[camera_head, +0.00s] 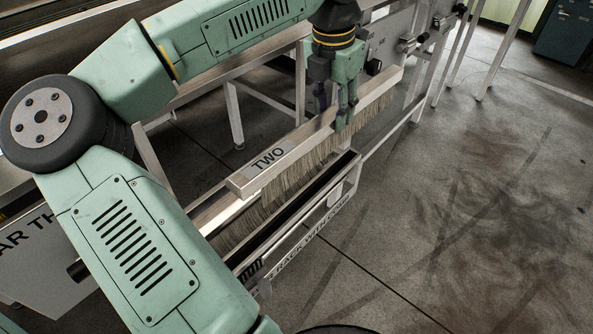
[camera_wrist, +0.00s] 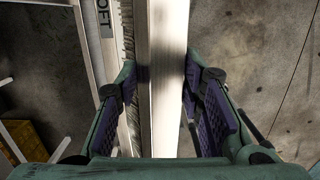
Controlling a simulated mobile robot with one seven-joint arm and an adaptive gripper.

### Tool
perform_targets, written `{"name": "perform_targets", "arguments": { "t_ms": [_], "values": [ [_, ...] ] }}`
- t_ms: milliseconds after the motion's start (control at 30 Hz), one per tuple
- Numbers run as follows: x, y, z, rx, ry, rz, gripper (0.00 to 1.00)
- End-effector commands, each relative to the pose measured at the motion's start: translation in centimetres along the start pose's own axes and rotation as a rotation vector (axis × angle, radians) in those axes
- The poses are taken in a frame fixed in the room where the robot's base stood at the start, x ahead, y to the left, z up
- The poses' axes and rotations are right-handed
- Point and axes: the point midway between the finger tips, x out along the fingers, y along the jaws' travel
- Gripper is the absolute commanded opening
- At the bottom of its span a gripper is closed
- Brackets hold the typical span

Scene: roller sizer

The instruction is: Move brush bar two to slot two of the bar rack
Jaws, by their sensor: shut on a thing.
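Brush bar two (camera_head: 300,143) is a long pale metal bar with bristles underneath and a label reading TWO at its near end. My gripper (camera_head: 340,108) is shut on it past its middle, toward the far end. In the wrist view, my gripper's fingers (camera_wrist: 157,85) stand on both sides of the bar (camera_wrist: 168,50). The bar rack (camera_head: 325,213) is a long narrow metal frame with lettering on its side, below the held bar. The bar appears raised over the rack's back side. The slots and their numbers are hidden from me.
My own arm covers the rack's near end. A metal frame with legs (camera_head: 235,115) stands behind the bar. Floor to the right (camera_head: 450,200) is clear. The wrist view shows a yellow crate (camera_wrist: 32,140) at lower left and bristles (camera_wrist: 128,35) beside the held bar.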

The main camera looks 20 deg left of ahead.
Motion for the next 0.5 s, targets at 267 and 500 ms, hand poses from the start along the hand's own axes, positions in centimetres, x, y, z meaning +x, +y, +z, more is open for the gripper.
{"name": "perform_targets", "arguments": {
  "t_ms": [267,500],
  "values": [
    [4.7,-0.1,-9.5,-0.017,0.0,0.003,0.0],
    [5.5,-0.6,-11.5,-0.018,-0.001,0.003,0.0]
  ]
}}
